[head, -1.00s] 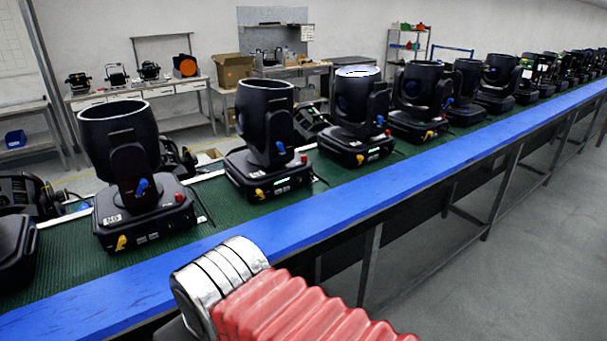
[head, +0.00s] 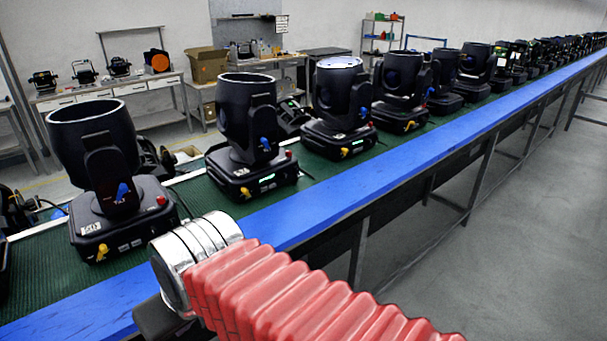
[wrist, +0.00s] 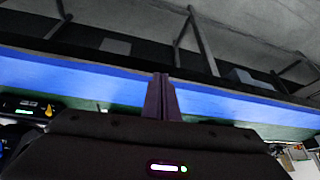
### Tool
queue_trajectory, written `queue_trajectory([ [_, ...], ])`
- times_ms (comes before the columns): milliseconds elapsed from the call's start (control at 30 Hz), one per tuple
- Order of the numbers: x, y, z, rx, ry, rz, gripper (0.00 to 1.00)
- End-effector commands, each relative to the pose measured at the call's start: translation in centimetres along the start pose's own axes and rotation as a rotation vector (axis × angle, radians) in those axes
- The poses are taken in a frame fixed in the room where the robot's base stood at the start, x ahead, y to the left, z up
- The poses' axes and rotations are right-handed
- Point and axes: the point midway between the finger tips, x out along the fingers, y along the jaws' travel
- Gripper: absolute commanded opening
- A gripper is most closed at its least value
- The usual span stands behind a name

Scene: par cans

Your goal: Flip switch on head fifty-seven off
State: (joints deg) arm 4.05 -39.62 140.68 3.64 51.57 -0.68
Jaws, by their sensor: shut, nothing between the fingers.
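Several black moving-head lights stand on a green belt behind a blue rail. The nearest head (head: 108,190) carries a white number label I cannot read surely, a blue switch-like part, a red part and a yellow part. The second head (head: 248,140) and third head (head: 340,110) stand to its right; their numbers are also too small to read. I cannot tell which is fifty-seven. My gripper (wrist: 162,78) is shut and empty, its purple fingers overlapping the blue rail in the wrist view, apart from the head base (wrist: 26,106) at left. The fingers do not show in the head view.
The blue rail (head: 300,219) runs along the front of the green belt (head: 200,200). Grey floor (head: 500,250) is open at the right. A white bench (head: 105,93) and a cardboard box (head: 207,64) are behind.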

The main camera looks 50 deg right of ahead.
Motion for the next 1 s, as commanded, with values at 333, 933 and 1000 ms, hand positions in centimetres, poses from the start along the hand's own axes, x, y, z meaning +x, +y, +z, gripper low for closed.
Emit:
queue_trajectory([
  [333,1.4,5.3,-7.3,0.370,-0.010,-0.059,0.00],
  [933,4.1,26.1,-17.1,1.041,0.147,-0.176,0.00],
  [1000,4.2,29.5,-17.4,1.118,0.179,-0.189,0.00],
])
